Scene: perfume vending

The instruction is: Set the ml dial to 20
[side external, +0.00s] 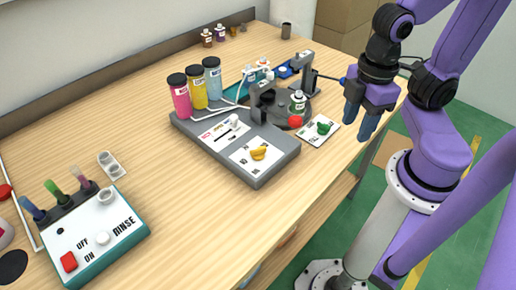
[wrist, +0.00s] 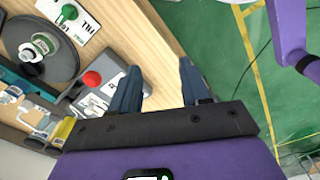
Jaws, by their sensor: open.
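The grey dispensing machine carries a white dial plate (side external: 256,156) with a yellow knob (side external: 259,153). A green knob (side external: 323,128) sits on a separate white plate by the table's right edge; it also shows in the wrist view (wrist: 69,13). The dial lettering is too small to read, so I cannot tell which knob is the ml dial. My gripper (side external: 361,122) is open and empty, pointing down to the right of the green knob and apart from it. In the wrist view, nothing sits between its fingers (wrist: 158,78).
A red button (side external: 295,121) is near a bottle (side external: 298,101) on the dark turntable. Pink, yellow and blue bottles (side external: 213,77) stand at the machine's back. A rinse station (side external: 98,238) is at the front left. The table's front middle is clear.

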